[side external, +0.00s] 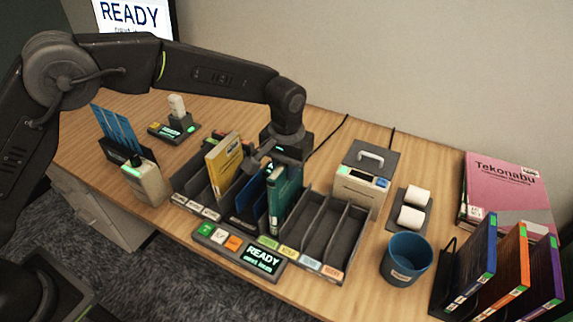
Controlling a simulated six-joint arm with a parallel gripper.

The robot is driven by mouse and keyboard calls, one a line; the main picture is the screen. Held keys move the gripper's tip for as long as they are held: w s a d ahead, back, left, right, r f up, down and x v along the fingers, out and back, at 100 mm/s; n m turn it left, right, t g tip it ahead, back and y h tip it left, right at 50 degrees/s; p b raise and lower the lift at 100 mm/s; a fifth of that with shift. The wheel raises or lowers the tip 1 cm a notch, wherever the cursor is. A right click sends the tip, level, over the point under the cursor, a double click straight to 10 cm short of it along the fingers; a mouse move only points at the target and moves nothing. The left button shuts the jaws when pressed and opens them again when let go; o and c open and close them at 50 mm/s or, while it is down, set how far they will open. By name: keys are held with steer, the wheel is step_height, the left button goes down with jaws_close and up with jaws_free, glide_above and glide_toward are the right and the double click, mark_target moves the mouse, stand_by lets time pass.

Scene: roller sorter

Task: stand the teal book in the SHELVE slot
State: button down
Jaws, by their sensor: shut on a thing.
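The teal book (285,200) stands roughly upright at the middle of the dark slotted sorter (318,222), in the side external view. My gripper (268,163) is above it and shut on its upper left part. The book's lower end is at the slots just right of a blue item; whether it rests on the slot floor I cannot tell. The slots carry small coloured labels (289,252) along the front, too small to read, so I cannot tell which is SHELVE.
A yellow book (223,165) and a blue item stand in left slots; right slots are empty. A READY panel (240,250) lies in front.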

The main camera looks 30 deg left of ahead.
steer(key=shift+f, duration=0.25)
steer(key=c, duration=0.9)
jaws_free()
steer(key=shift+f, duration=0.1)
step_height(320, 180, up, 14)
steer(key=s+a+r+t, duration=0.3)
steer(key=s+a+r, duration=0.6)
steer(key=s+a, duration=0.35)
steer(key=s+a+f+t, duration=0.1)
steer(key=s+a, duration=0.1)
steer(key=s, duration=0.3)
steer(key=s+a+f, duration=0.2)
steer(key=s+a, duration=0.1)
steer(key=s, duration=0.2)
steer(key=s+a+f+t, duration=0.1)
steer(key=s+a+f, duration=0.1)
steer(key=s, duration=0.3)
steer(key=shift+s+a+t, duration=0.1)
steer(key=shift+a+t, duration=0.2)
steer(key=shift+a, duration=0.3)
